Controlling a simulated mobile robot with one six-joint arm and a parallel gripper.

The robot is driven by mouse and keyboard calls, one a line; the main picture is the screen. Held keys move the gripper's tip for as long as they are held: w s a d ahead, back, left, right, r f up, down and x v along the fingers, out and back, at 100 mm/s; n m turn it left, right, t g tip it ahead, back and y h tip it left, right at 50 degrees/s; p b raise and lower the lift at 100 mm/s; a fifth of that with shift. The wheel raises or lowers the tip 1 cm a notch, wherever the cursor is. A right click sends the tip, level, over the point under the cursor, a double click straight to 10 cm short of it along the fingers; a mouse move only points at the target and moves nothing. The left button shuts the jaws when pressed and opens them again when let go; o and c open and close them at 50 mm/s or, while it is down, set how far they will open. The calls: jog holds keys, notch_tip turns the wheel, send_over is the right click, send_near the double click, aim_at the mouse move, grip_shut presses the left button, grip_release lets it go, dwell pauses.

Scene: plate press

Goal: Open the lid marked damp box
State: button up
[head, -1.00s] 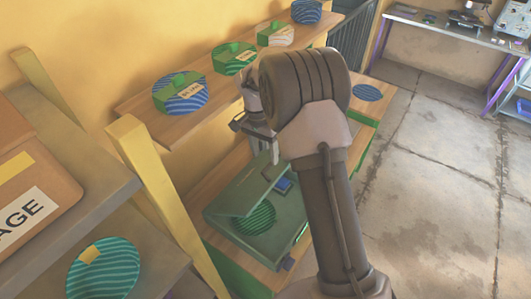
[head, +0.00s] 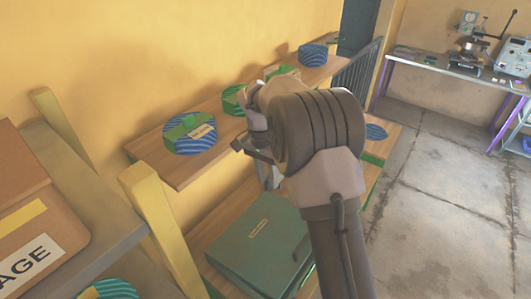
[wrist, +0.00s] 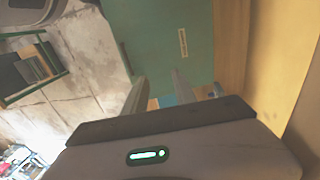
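A flat green box (head: 255,240) stands on the lower wooden shelf in the head view, its lid facing up with a small pale label (head: 258,228) too small to read. The lid looks down, and nothing inside the box shows. In the wrist view the green lid (wrist: 155,40) and its label (wrist: 183,42) lie beyond my gripper (wrist: 157,78). Its two fingers are apart with nothing held between them.
Striped round pieces, including a blue and green one (head: 190,134), stand on the upper wooden shelf (head: 180,172) above the box. A yellow post (head: 160,215) and a grey shelf with a cardboard box (head: 30,220) are at left. Open floor (head: 440,200) lies right.

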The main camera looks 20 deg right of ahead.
notch_tip(320, 180, up, 11)
jog(key=p, duration=0.1)
jog(key=shift+w+a+p, duration=0.3)
jog(key=shift+w+p, duration=0.05)
jog(key=shift+f, duration=0.1)
